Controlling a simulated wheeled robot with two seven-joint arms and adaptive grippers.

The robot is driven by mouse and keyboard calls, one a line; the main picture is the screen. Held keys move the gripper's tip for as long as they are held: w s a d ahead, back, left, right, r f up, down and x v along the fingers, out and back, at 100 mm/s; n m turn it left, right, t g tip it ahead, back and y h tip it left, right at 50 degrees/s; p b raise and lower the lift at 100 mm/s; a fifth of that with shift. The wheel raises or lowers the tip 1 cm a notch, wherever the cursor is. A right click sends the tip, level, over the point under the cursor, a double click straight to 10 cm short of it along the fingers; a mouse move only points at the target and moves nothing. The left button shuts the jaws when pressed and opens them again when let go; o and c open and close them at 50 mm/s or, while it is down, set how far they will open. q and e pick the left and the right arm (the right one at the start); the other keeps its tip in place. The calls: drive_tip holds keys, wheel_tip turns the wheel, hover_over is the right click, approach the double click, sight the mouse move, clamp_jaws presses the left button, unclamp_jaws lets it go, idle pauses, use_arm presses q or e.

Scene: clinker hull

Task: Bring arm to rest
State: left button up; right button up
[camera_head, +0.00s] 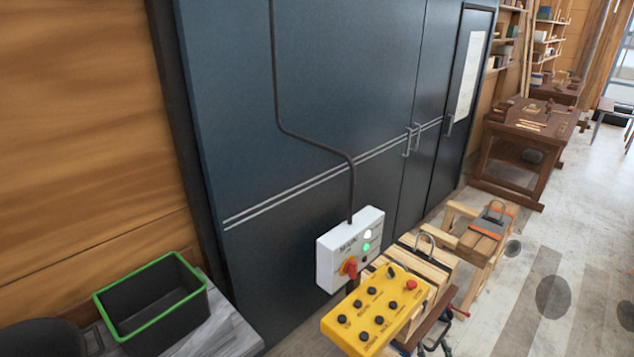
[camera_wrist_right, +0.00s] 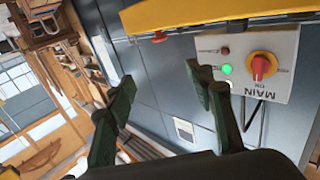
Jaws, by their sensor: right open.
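My right gripper (camera_head: 433,345) shows only in small part at the lower edge of the head view, beside the yellow control box (camera_head: 376,312). In the right wrist view its two dark green fingers (camera_wrist_right: 160,98) stand wide apart with nothing between them. The yellow box crosses the top of that view (camera_wrist_right: 215,12). The white main switch box (camera_head: 350,250), with a red knob and a lit green lamp, hangs on the dark cabinet and shows upside down in the wrist view (camera_wrist_right: 275,90). My left gripper is not in view.
Wooden trestles (camera_head: 480,237) with clamps stand just right of the yellow box. A black bin with a green rim (camera_head: 150,335) sits on a grey bench at lower left. Dark cabinet doors (camera_head: 310,120) fill the middle. Workbenches (camera_head: 525,130) stand farther back; the floor at right is open.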

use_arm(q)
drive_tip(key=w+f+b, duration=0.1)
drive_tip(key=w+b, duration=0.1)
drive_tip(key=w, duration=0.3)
use_arm(e)
drive_tip(key=s+a+f+g+b, duration=0.1)
drive_tip(key=s+f+g+b, duration=0.15)
drive_tip(key=s+f, duration=0.8)
drive_tip(key=s+f+g+b, duration=0.1)
drive_tip(key=s+f+g, duration=0.2)
drive_tip(key=f, duration=1.5)
drive_tip(key=s+a+f+g+b, duration=0.1)
drive_tip(key=s+f+g+b, duration=0.15)
drive_tip(key=s+f, duration=0.8)
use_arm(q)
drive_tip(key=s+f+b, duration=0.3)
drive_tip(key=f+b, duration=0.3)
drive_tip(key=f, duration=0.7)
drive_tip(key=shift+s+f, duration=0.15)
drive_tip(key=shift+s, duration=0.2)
use_arm(e)
drive_tip(key=s+a+f+g, duration=0.1)
drive_tip(key=s+f+g, duration=0.3)
drive_tip(key=s+f, duration=1)
drive_tip(key=s+f+n+g, duration=0.1)
drive_tip(key=s+f+g, duration=0.4)
drive_tip(key=s+f, duration=0.9)
drive_tip(key=s, duration=0.6)
drive_tip(key=shift+a, duration=0.4)
